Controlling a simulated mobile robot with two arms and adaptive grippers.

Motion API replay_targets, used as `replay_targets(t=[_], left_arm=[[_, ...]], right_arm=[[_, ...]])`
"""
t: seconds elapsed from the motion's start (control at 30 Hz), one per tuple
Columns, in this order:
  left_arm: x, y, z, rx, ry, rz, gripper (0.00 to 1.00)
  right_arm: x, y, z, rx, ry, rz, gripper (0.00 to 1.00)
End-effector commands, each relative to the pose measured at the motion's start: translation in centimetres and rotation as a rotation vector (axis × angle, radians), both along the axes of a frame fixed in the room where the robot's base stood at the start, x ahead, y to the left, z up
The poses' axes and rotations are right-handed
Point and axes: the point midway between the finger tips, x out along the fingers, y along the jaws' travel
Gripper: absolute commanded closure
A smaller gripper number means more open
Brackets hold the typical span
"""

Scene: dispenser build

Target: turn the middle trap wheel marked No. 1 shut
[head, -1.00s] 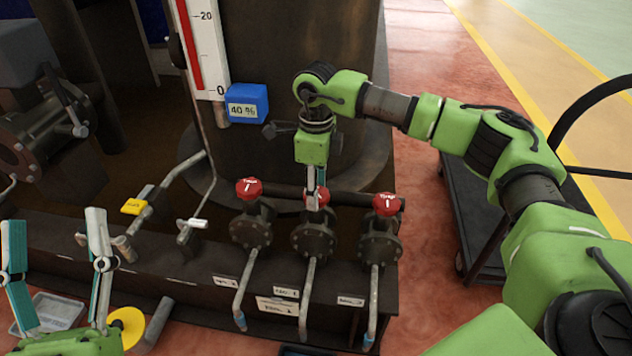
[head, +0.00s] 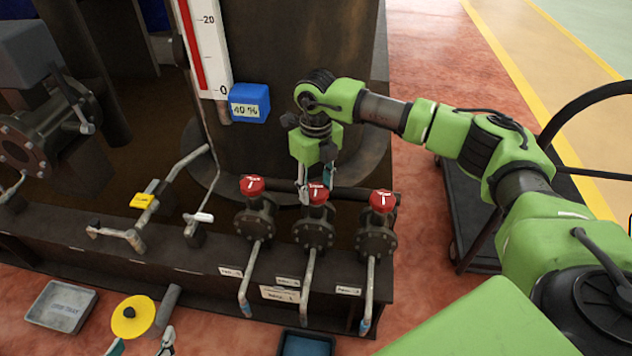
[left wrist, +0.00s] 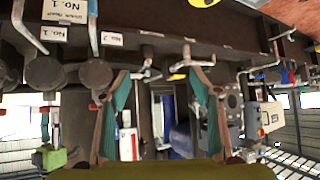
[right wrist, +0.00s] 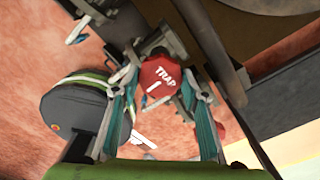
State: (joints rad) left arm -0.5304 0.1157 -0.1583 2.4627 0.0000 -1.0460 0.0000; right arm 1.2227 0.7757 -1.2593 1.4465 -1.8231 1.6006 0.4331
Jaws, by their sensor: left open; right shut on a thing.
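Three red trap wheels top the dark flanged valves at the front of the rig. The middle wheel (head: 318,192) is partly hidden by my right gripper (head: 316,190), whose fingers reach down onto it from above. My left gripper (head: 140,342) is open and empty at the bottom edge of the head view. Its parted fingers also show in the left wrist view (left wrist: 160,80).
The left red wheel (head: 252,185) and right red wheel (head: 383,199) stand close on both sides. A yellow handle (head: 143,201) and white handle (head: 203,217) are further left. A grey tray (head: 60,305), yellow disc (head: 133,316) and blue tray (head: 306,344) lie in front. A black cart (head: 465,210) stands right.

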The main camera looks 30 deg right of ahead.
Motion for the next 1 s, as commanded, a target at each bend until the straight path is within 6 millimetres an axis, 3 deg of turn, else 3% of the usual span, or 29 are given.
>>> replay_targets(t=[0.3,0.73,0.77,0.8,1.0], left_arm=[[-2.5,0.9,-1.9,0.029,0.133,0.009,0.42],[-2.8,1.0,-2.1,0.031,0.144,0.011,0.42],[-2.8,1.0,-2.1,0.031,0.144,0.011,0.42],[-2.8,1.0,-2.1,0.031,0.144,0.011,0.42],[-2.8,0.9,-2.1,0.031,0.144,0.011,0.42]], right_arm=[[-0.1,0.0,-0.1,-0.001,0.004,-0.066,0.81],[-0.1,0.0,-0.2,0.0,0.004,-0.074,0.81],[-0.1,0.0,-0.2,0.0,0.004,-0.074,0.52],[-0.1,0.0,-0.2,0.0,0.004,-0.074,0.42],[-0.1,0.0,-0.1,0.0,0.002,-0.072,0.42]])
